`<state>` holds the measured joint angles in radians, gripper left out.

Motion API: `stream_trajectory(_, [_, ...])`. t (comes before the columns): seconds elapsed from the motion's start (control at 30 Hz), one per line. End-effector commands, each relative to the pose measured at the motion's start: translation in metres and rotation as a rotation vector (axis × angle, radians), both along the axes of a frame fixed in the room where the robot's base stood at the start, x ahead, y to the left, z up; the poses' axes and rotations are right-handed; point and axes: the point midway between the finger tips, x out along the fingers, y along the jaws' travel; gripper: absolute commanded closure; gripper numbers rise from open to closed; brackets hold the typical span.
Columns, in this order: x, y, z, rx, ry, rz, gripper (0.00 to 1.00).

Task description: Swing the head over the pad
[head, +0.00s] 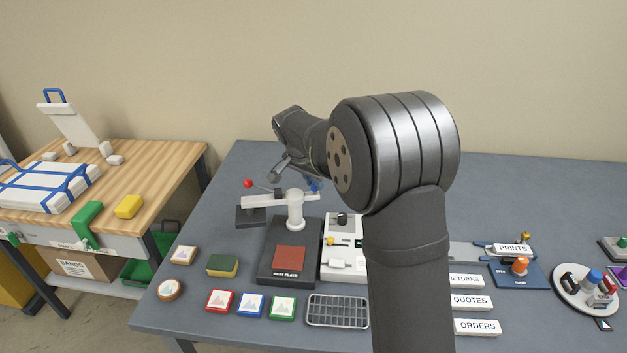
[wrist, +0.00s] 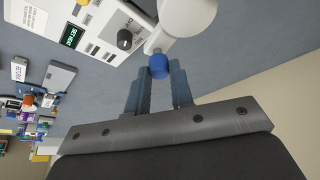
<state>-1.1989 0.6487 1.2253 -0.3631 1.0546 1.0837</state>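The swing press stands at mid-table in the head view, with a white post (head: 295,212) and a pale arm (head: 270,200). Its dark head (head: 251,216) hangs at the arm's left end, off to the left of the heat plate (head: 262,272). A red pad (head: 289,259) lies bare on the plate. A red ball (head: 248,184) sits above the head. My gripper is behind the post in the head view, partly hidden by my arm. In the wrist view, my gripper (wrist: 158,76) is open, its fingertips either side of a blue knob (wrist: 159,66); contact is unclear.
A white control unit (head: 342,245) stands right of the plate. Framed tiles (head: 251,306), a sponge (head: 222,265) and a wire rack (head: 337,311) lie in front. Labelled trays (head: 470,302) and a round dish (head: 585,289) are at right. A wooden bench (head: 150,165) is at left.

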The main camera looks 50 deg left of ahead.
Motion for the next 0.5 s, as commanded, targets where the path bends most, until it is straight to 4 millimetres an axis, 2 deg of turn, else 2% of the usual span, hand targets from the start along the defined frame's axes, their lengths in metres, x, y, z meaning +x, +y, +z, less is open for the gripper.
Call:
stream_trajectory(0.27, [0.0003,0.0004,0.0003,0.000,0.000,0.012,1.00])
stream_trajectory(0.5, [0.0034,0.0043,0.0003,0.000,0.001,0.104,1.00])
